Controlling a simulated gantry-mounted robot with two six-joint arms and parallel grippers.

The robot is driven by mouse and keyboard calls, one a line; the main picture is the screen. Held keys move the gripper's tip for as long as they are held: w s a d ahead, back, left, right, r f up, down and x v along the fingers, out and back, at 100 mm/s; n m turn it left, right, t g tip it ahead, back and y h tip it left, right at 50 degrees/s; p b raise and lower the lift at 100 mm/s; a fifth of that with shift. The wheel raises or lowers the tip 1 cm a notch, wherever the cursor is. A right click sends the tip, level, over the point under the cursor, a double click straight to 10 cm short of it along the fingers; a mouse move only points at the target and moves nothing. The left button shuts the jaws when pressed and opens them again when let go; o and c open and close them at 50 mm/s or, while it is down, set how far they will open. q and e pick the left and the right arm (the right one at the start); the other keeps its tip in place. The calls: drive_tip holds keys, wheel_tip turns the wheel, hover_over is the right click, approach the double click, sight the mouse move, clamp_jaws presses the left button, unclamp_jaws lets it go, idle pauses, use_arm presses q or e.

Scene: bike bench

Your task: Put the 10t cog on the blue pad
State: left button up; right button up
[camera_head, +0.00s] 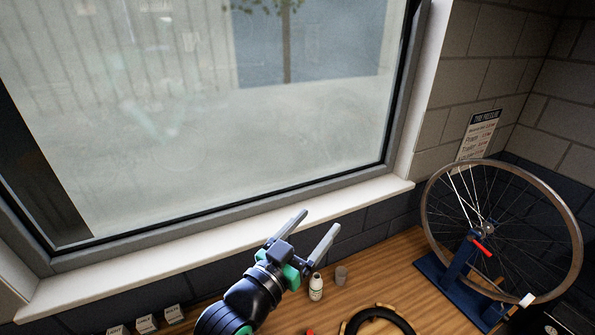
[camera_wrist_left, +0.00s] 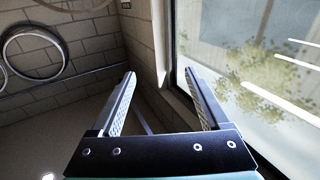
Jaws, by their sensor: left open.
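My left gripper (camera_head: 315,229) is raised above the bench near the window sill in the head view. Its two fingers are spread wide and nothing is between them. In the left wrist view the open fingers (camera_wrist_left: 163,98) point toward a wall corner and the window. The 10t cog and the blue pad cannot be made out in either view. My right gripper does not show.
A wheel (camera_head: 572,215) stands in a blue truing stand (camera_head: 455,268) at the right. A small white bottle (camera_head: 316,288), a grey cup (camera_head: 341,275), a black ring (camera_head: 400,322) and small boxes (camera_head: 146,324) sit on the wooden bench (camera_head: 395,265). The window sill (camera_head: 130,272) runs behind.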

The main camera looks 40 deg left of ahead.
use_arm(q)
drive_tip(key=s+d+r+t+h, duration=0.1)
drive_tip(key=s+d+r+t, duration=0.1)
drive_tip(key=r, duration=0.8)
drive_tip(key=s+d+r+m+t+h, duration=0.1)
drive_tip(key=s+d+r+t, duration=0.2)
drive_tip(key=s+r, duration=0.3)
drive_tip(key=s+d+r+m+t+h, duration=0.1)
drive_tip(key=s+r+t, duration=0.3)
drive_tip(key=r, duration=1)
drive_tip(key=shift+s+d+h, duration=0.5)
drive_tip(key=shift+s+d, duration=0.05)
drive_tip(key=shift+d, duration=0.2)
